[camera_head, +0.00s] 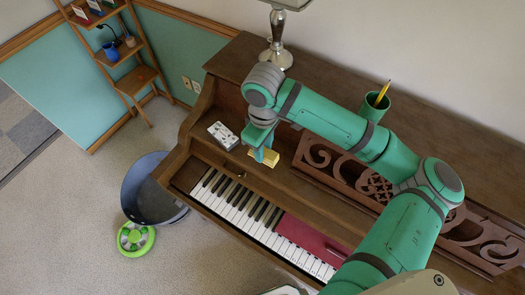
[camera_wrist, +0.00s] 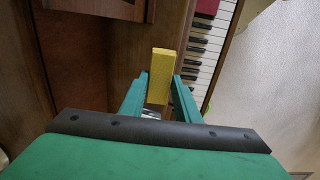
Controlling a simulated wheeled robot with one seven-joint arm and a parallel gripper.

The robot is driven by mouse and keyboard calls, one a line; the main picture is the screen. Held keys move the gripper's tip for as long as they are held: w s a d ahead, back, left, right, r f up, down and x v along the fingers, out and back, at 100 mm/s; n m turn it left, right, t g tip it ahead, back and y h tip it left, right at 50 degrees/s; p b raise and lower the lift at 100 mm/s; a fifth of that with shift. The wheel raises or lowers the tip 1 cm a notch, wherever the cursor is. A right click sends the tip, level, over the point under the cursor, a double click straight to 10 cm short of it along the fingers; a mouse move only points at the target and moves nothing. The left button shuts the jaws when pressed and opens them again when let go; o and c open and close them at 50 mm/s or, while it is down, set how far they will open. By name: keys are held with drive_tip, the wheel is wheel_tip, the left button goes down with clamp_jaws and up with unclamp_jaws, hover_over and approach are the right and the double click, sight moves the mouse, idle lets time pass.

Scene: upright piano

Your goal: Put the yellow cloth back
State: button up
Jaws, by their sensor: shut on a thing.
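The yellow cloth (camera_head: 262,159) shows as a small folded, block-like shape above the wooden ledge of the piano, behind the keys and left of the carved music stand. It also shows in the wrist view (camera_wrist: 161,70), upright between my two green fingers. My gripper (camera_head: 266,152) points down and is shut on the yellow cloth; its fingers lie along both sides of it in the wrist view (camera_wrist: 160,84). The cloth's lower end is partly hidden by the fingers. I cannot tell whether it touches the ledge.
A grey-white patterned object (camera_head: 222,134) lies on the ledge to the left. A red object (camera_head: 312,238) covers some keys (camera_head: 245,205). A lamp (camera_head: 277,52) and a green pencil cup (camera_head: 375,106) stand on top.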

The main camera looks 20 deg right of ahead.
drive_tip(key=shift+w+d+f, duration=0.15)
drive_tip(key=shift+w+f, duration=0.7)
drive_tip(key=shift+f, duration=1.75)
drive_tip(key=shift+f, duration=0.1)
drive_tip(key=o, duration=1.1)
